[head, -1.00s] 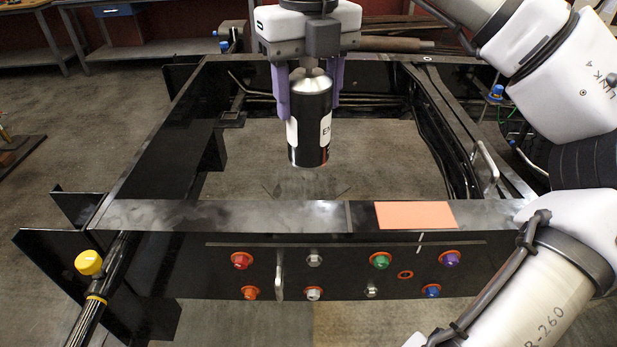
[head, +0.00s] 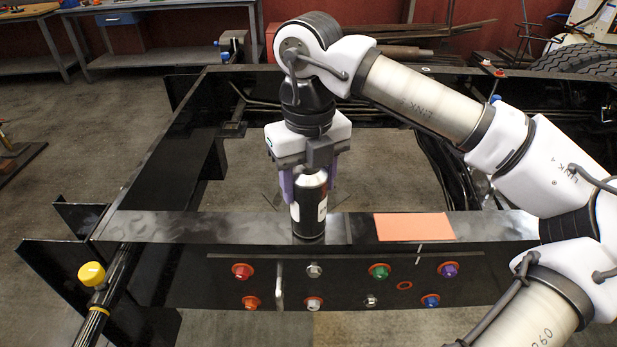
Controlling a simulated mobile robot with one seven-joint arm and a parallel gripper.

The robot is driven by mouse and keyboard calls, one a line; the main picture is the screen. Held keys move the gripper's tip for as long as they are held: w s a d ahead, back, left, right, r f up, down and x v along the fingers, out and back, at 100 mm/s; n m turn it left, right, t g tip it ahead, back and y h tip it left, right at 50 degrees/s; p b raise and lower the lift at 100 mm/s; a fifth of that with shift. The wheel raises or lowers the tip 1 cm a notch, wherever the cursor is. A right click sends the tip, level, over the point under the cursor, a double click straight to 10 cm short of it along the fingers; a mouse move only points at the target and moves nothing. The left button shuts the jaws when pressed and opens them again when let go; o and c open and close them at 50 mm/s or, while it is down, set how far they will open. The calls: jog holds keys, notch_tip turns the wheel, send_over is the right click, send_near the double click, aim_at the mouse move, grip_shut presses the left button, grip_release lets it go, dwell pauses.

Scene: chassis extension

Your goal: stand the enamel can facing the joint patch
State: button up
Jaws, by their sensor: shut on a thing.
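The enamel can (head: 308,215) is a black and silver spray can with a white label, held upright. My gripper (head: 308,183) is shut on its upper part, with a purple finger on either side. The can's base is at the top of the front black beam (head: 180,226), left of the seam; I cannot tell whether it touches. Part of the white label shows at the can's left side and a smaller patch at its right. The joint patch (head: 414,227) is a flat orange rectangle on the same beam, right of the can and apart from it.
Several coloured bolts, among them a green one (head: 379,271), line the beam's front face, with a grey handle (head: 280,287). A yellow-capped part (head: 92,274) stands at the left. The beam top left of the can is clear. The frame's middle is open to the floor.

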jog(key=shift+f, duration=0.2)
jog(key=o, duration=1.2)
jog(key=shift+r, duration=0.1)
jog(key=shift+r, duration=0.25)
notch_tip(320, 180, up, 12)
jog(key=shift+f+b, duration=0.15)
jog(key=shift+b, duration=0.35)
